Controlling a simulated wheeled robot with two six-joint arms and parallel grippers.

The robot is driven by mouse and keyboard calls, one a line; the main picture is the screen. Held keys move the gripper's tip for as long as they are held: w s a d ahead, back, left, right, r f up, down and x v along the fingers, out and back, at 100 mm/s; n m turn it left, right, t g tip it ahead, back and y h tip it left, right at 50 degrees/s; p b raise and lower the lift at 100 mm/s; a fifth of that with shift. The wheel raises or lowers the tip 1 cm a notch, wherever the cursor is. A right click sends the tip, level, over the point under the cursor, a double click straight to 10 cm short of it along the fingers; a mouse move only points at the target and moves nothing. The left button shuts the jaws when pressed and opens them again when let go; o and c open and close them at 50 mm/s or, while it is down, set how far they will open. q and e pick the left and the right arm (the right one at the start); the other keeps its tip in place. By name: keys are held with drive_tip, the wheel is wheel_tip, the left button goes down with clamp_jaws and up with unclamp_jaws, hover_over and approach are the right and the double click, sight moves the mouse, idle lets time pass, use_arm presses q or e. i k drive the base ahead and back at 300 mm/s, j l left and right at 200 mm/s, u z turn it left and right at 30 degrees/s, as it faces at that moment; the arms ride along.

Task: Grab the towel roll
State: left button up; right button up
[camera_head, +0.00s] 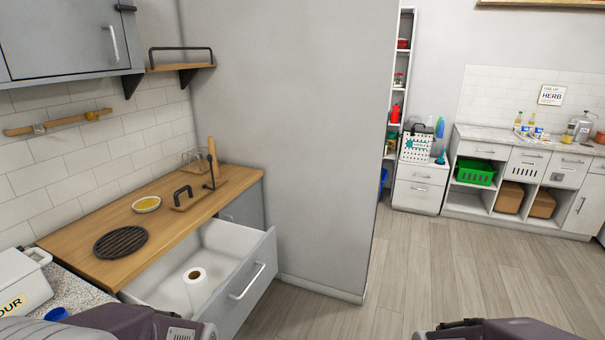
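A white towel roll (193,277) with a brown core lies inside the open drawer (209,251) under the wooden counter. Its core faces up toward me. My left gripper shows only in part at the bottom left, as a dark arm end (130,325) in front of the drawer; its fingertips are out of frame or hidden. My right arm end (490,330) shows at the bottom right, over the floor, and its fingertips cannot be made out. Both are apart from the roll.
The wooden counter (190,213) carries a round black trivet (121,241) and a small bowl (146,204). A white container (22,281) stands at the left. A grey wall (290,130) rises right of the drawer. The wooden floor (440,265) is clear on the right.

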sight(200, 297)
drive_tip(key=u, duration=1.05)
